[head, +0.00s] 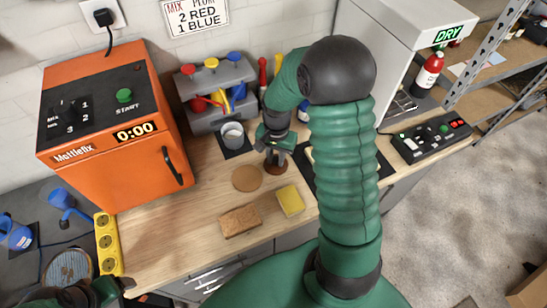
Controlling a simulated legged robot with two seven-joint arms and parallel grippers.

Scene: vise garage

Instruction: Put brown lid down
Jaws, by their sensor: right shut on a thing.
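A grey cup (232,134) stands on a dark pad to the left of this gripper. My left gripper (124,284) is only partly in view at the lower left, away from the bench items, and its fingers cannot be made out.
The cork mat (247,179), a brown block (240,221) and a yellow sponge (290,200) lie in front. An orange oven (115,135) stands left. A grey rack (215,92) with coloured knobs is behind. The bench's left front is clear.

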